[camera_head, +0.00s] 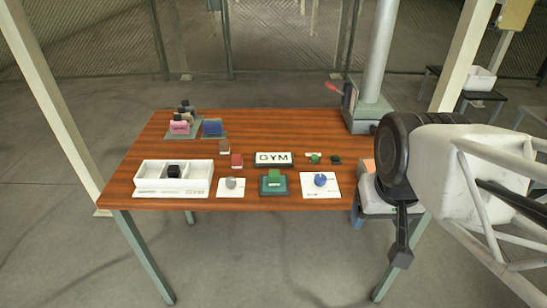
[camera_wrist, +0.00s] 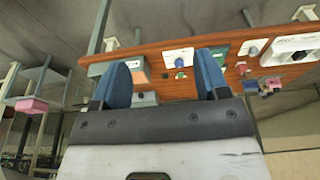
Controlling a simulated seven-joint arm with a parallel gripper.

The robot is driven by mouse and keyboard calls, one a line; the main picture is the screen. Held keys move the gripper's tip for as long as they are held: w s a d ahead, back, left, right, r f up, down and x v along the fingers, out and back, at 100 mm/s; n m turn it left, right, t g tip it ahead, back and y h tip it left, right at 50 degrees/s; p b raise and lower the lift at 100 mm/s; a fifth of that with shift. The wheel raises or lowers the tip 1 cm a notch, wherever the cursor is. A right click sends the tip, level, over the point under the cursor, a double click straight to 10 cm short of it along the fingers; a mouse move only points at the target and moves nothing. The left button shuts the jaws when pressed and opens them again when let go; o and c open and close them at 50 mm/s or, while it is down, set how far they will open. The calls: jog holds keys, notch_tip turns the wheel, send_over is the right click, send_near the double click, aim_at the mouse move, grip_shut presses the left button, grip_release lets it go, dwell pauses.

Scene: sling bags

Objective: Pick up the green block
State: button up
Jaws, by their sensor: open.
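A green block (camera_head: 275,174) sits on a dark teal base (camera_head: 273,189) near the front middle of the table in the head view. A smaller green item (camera_head: 314,158) lies behind the right white card; it also shows in the wrist view (camera_wrist: 180,75). My gripper hangs off the table's front right corner, well to the right of the block. In the wrist view my gripper (camera_wrist: 162,78) has its two blue fingers wide apart with nothing between them. In the wrist view I cannot clearly pick out the block near the right finger.
White cards hold a grey item (camera_head: 231,183) and a blue item (camera_head: 320,179) on either side of the block. A GYM sign (camera_head: 273,158) stands behind it. A white tray (camera_head: 173,180) is at left, bags (camera_head: 182,122) at back left. Red (camera_head: 237,160) and brown blocks lie mid-table.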

jog(key=shift+w, duration=0.1)
jog(key=t+y, duration=0.2)
jog(key=t, duration=0.6)
send_near(275, 180)
notch_tip(275, 180, up, 2)
jog(key=d, duration=0.2)
jog(key=a+f+t, duration=0.1)
jog(key=w+a+f+t+h, duration=0.1)
jog(key=f, duration=0.1)
jog(key=w+a+f+t, duration=0.1)
jog(key=f, duration=0.1)
jog(key=shift+w+f+h, duration=0.1)
jog(key=shift+h, duration=0.2)
jog(key=shift+w+a+f, duration=0.1)
jog(key=shift+a+f, duration=0.05)
jog(key=shift+f, duration=0.2)
jog(key=shift+w, duration=0.15)
jog(key=shift+x, duration=1.1)
jog(key=shift+w, duration=0.15)
